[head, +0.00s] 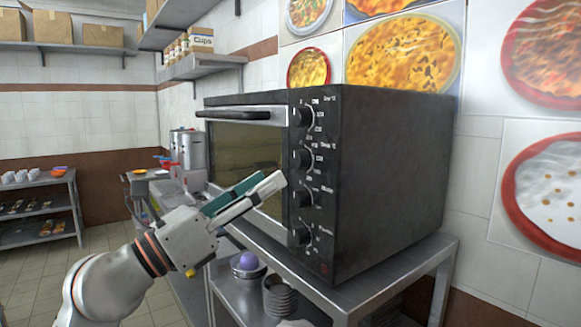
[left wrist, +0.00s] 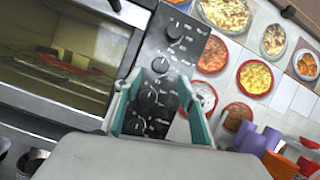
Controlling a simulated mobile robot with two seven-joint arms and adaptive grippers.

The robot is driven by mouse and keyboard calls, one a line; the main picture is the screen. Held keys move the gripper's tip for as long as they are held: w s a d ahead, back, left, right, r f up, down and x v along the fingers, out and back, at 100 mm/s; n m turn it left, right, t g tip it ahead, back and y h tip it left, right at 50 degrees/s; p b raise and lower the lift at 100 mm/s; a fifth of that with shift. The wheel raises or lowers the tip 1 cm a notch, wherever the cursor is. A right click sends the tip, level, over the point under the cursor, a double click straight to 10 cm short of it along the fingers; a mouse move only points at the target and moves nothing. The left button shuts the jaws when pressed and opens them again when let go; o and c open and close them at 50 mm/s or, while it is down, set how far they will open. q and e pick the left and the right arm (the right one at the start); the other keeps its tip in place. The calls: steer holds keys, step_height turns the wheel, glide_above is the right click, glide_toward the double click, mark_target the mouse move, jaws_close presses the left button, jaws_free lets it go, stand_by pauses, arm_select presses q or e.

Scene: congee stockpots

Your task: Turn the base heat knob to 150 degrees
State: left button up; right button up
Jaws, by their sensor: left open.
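The black oven (head: 385,180) stands on a steel table, with a column of several round black knobs on its front right panel. An upper knob (head: 302,116), a middle knob (head: 302,158) and a lower knob (head: 302,198) show, with the lowest knob (head: 301,235) below them. Which one is base heat I cannot read. My left gripper (head: 272,182) is open and empty in front of the panel, near the lower knobs. In the left wrist view its fingers (left wrist: 157,88) spread on both sides of the knob panel, with a knob (left wrist: 160,65) between and beyond the tips. Contact is not visible. My right gripper is not in view.
The oven's door handle (head: 240,114) runs along the top of its glass door, left of the knobs. The steel table (head: 375,287) has a lower shelf with stacked bowls (head: 280,297). Open floor (head: 100,262) lies at the left.

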mark_target(295, 163)
arm_select(q)
steer(key=p+x, duration=0.1)
steer(key=x, duration=0.5)
steer(key=shift+d, duration=0.1)
steer(key=c, duration=1.1)
